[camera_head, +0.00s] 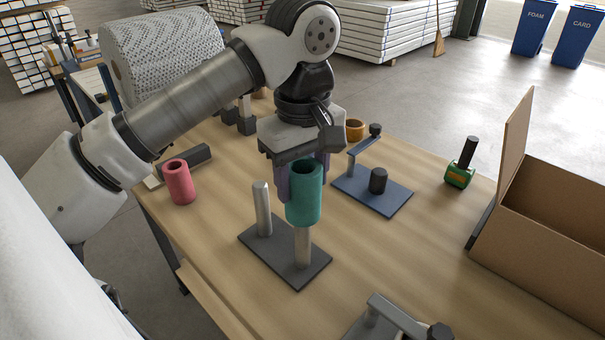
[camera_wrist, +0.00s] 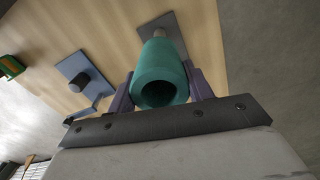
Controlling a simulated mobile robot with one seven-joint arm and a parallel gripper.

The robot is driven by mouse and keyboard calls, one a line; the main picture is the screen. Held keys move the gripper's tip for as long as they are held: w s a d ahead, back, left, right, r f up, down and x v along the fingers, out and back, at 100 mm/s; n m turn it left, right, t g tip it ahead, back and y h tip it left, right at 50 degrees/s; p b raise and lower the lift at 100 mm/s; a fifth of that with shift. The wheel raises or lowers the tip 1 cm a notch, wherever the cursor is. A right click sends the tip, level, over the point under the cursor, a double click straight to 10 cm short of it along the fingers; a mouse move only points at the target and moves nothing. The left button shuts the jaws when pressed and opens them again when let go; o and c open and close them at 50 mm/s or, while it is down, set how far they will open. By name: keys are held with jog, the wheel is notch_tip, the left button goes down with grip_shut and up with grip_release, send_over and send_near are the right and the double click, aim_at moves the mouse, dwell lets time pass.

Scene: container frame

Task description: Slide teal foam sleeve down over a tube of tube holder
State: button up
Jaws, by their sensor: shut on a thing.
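The teal foam sleeve (camera_head: 304,200) is upright in my gripper (camera_head: 303,180), which is shut on it. In the wrist view the sleeve (camera_wrist: 160,75) sits between the two fingers of my gripper (camera_wrist: 162,88). The tube holder (camera_head: 270,262) is a dark plate with two grey upright tubes. The left tube (camera_head: 262,208) is bare. The right tube (camera_head: 302,247) shows below the sleeve, and its top is hidden by the sleeve. The sleeve's lower end is above the plate. Whether the tube is inside it or behind it is hard to tell.
A pink sleeve (camera_head: 179,182) stands at the left. A blue-grey plate with a post (camera_head: 378,181) is behind right. A green tape dispenser (camera_head: 460,175) and an open cardboard box (camera_head: 550,220) are at the right. A grey clamp-like fixture (camera_head: 400,318) is at the front.

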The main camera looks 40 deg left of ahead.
aim_at(302, 231)
jog(key=shift+f+b, duration=4.95)
jog(key=shift+f, duration=1.15)
dwell(1.9)
